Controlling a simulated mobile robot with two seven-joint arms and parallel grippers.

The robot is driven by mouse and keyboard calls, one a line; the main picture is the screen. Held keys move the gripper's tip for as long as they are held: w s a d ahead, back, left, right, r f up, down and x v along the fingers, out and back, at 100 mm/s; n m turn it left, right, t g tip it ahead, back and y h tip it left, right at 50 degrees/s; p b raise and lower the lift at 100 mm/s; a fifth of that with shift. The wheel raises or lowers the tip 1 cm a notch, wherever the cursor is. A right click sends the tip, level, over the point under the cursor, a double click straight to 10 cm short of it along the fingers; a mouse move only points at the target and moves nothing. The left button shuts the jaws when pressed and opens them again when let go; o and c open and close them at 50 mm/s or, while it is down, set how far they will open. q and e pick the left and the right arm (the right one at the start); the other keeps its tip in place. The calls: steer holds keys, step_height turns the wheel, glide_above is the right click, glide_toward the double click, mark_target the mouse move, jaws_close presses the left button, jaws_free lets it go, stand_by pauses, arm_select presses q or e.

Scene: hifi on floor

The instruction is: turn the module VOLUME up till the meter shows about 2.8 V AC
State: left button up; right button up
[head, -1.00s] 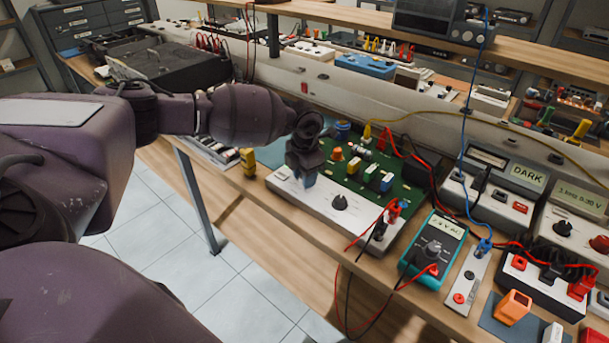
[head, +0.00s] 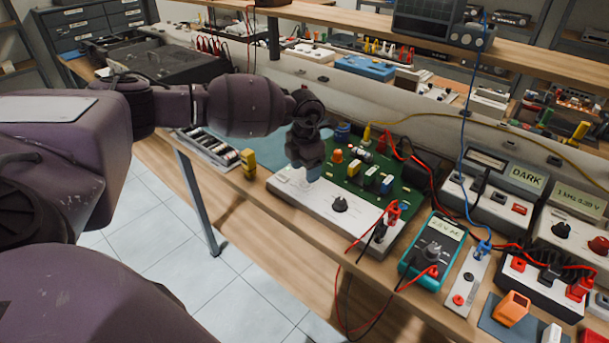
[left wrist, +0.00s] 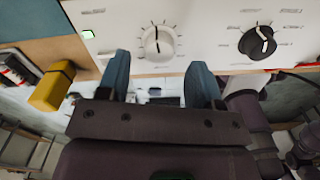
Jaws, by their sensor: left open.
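The white module panel (head: 300,195) lies along the bench front, with the green circuit board (head: 402,194) behind it. In the left wrist view, a white knob (left wrist: 158,43) has a dark pointer line aimed up, and a black knob (left wrist: 257,43) sits to its right. The printed labels are too blurred to read. The black knob also shows in the head view (head: 340,204). My left gripper (head: 312,174) is over the panel's left part, hiding the white knob there. Its blue fingers (left wrist: 160,62) are apart and empty, just short of the white knob. The teal meter (head: 420,265) shows a blurred V AC reading.
Red and black leads (head: 365,237) run from the panel's right end to the meter. A yellow block (head: 248,164) stands left of the panel. Boxes with displays (head: 525,176) and an orange block (head: 513,307) crowd the right side.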

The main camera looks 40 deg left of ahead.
arm_select(q)
step_height(320, 180, up, 6)
steer(key=shift+r, duration=0.1)
steer(key=shift+r+p, duration=0.3)
steer(key=shift+r, duration=0.35)
